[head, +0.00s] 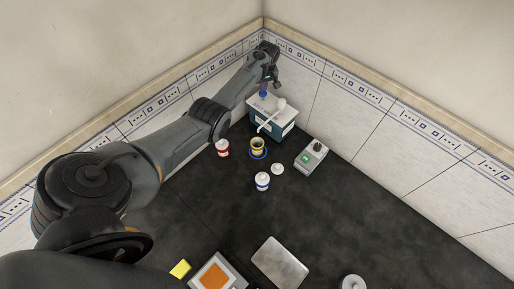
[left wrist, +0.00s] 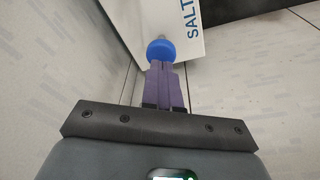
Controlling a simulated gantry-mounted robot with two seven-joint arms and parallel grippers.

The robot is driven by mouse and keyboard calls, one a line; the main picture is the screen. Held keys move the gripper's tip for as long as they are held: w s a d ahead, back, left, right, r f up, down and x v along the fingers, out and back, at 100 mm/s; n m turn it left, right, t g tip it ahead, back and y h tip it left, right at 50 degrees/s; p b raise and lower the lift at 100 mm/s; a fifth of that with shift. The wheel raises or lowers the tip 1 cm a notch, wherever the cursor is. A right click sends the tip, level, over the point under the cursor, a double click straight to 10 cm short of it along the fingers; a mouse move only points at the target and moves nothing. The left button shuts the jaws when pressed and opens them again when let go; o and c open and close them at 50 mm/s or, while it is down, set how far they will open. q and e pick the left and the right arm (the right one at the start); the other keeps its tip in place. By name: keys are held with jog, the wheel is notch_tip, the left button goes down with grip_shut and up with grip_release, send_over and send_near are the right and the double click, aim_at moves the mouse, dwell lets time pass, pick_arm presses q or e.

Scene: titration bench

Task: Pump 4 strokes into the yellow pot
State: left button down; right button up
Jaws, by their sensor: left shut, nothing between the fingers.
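The yellow pot (head: 257,147) stands open on the dark bench, with a blue ring around its base. Behind it is a teal and white dispenser box (head: 286,128); its white side with the letters SALT shows in the left wrist view (left wrist: 190,15). A white spout (head: 269,119) slopes from a white knob (head: 281,104) towards the pot. My left gripper (head: 264,85) is over the box's back left part, by a blue knob (head: 263,93). In the left wrist view, its purple fingers (left wrist: 162,68) are shut and empty, their tips at the blue knob (left wrist: 161,49); contact is unclear.
A red-labelled jar (head: 222,149), a blue-labelled jar (head: 262,182) and a white lid (head: 277,169) stand near the pot. A grey device (head: 311,155) is to the right. A metal plate (head: 280,262) lies in front.

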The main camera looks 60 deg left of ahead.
pick_arm(q)
jog(key=shift+f+b, duration=1.05)
jog(key=shift+f, duration=0.5)
jog(key=shift+r, duration=0.1)
jog(key=shift+r+p, duration=1.55)
jog(key=shift+p, duration=0.2)
jog(key=shift+f, duration=0.2)
